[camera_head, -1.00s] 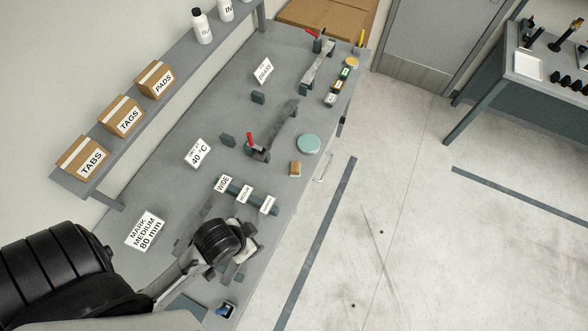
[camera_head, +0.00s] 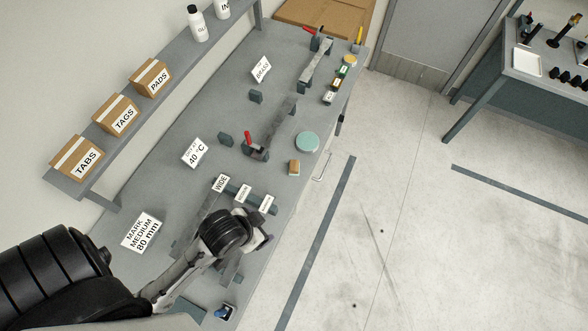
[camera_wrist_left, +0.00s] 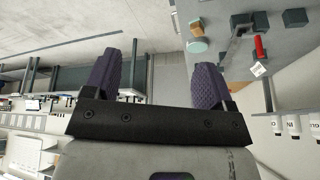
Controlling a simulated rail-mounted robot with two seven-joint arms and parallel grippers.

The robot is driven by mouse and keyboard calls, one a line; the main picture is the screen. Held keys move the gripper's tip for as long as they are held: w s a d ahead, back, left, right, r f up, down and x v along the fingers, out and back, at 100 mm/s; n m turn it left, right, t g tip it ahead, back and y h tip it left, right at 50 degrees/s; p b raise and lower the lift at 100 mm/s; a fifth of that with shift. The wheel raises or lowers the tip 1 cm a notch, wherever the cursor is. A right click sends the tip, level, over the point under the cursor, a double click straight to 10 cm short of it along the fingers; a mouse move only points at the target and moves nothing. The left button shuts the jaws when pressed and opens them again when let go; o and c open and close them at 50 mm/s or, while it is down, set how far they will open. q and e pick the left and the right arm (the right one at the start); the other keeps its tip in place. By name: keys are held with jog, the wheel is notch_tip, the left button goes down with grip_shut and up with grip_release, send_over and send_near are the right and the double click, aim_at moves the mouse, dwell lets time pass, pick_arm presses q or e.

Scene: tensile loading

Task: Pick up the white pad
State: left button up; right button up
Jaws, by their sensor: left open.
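I cannot pick out the white pad with certainty. A small tan block with a pale, greenish edge (camera_head: 294,168) lies near the bench's right edge, just below a round teal disc (camera_head: 307,142). Several small labelled blocks (camera_head: 335,85), one of them whitish, stand in a row farther up that edge. My left gripper (camera_head: 264,242) is over the near part of the bench, below the tan block and apart from it. In the left wrist view, its two purple fingers (camera_wrist_left: 155,76) are wide apart with nothing between them. The disc (camera_wrist_left: 198,45) shows beyond them.
The grey bench (camera_head: 165,205) holds label cards, a red-handled clamp (camera_head: 252,145) and a dark rack with size cards (camera_head: 240,193). A shelf with boxes (camera_head: 116,113) runs along the wall. Open floor (camera_head: 400,230) lies to the right; another table (camera_head: 520,75) stands beyond.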

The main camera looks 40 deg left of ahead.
pick_arm(q)
jog(key=w+a+r+m+t+y+b, duration=0.15)
jog(key=w+b, duration=0.35)
jog(key=w, duration=0.5)
jog(key=w+a+m+t+b, duration=0.1)
jog(key=w+t+b, duration=0.1)
jog(key=w+b, duration=0.55)
jog(key=w+a+r+m+t+b, duration=0.15)
jog(key=w+b, duration=0.25)
jog(key=w, duration=0.8)
jog(key=n+g+h+b, duration=0.1)
jog(key=n+g+b, duration=0.2)
jog(key=n+g, duration=0.85)
send_over(294, 165)
notch_tip(294, 165, down, 20)
jog(key=n+t, duration=0.2)
notch_tip(294, 165, down, 8)
jog(key=shift+a+f+b, duration=0.1)
jog(key=shift+f+b, duration=0.1)
jog(key=shift+b, duration=0.15)
jog(key=shift+f+b, duration=0.4)
jog(key=shift+f, duration=2.2)
